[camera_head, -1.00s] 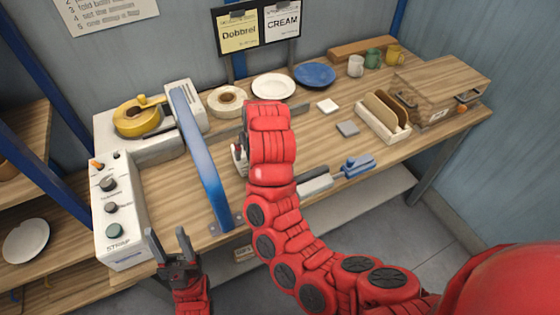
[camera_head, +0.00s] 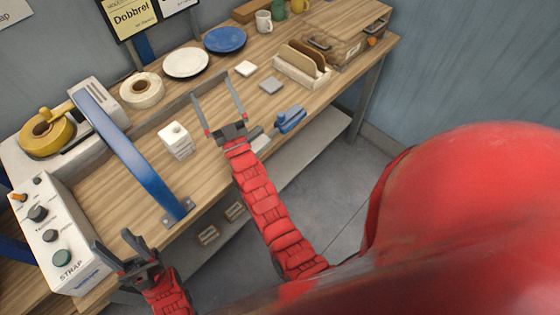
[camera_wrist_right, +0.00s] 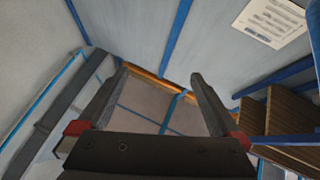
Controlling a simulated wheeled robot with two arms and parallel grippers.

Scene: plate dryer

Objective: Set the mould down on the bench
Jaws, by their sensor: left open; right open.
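A small white block with a knob on top, which looks like the mould (camera_head: 176,142), stands upright on the wooden bench (camera_head: 150,112), just right of the blue arch. My right gripper (camera_head: 212,82) is open and empty, its fingers spread, to the right of the mould and apart from it. In the right wrist view the open fingers (camera_wrist_right: 160,82) have nothing between them, and the mould is not seen. My left gripper (camera_head: 111,240) is open and empty at the bench's front edge by the control box.
The blue arch (camera_head: 130,155) rises left of the mould. The grey-white control box (camera_head: 60,235) is at front left. A blue-handled tool (camera_head: 290,119) lies right of my right gripper. Plates (camera_head: 186,62), a tape roll (camera_head: 142,90) and a card rack (camera_head: 300,68) stand behind.

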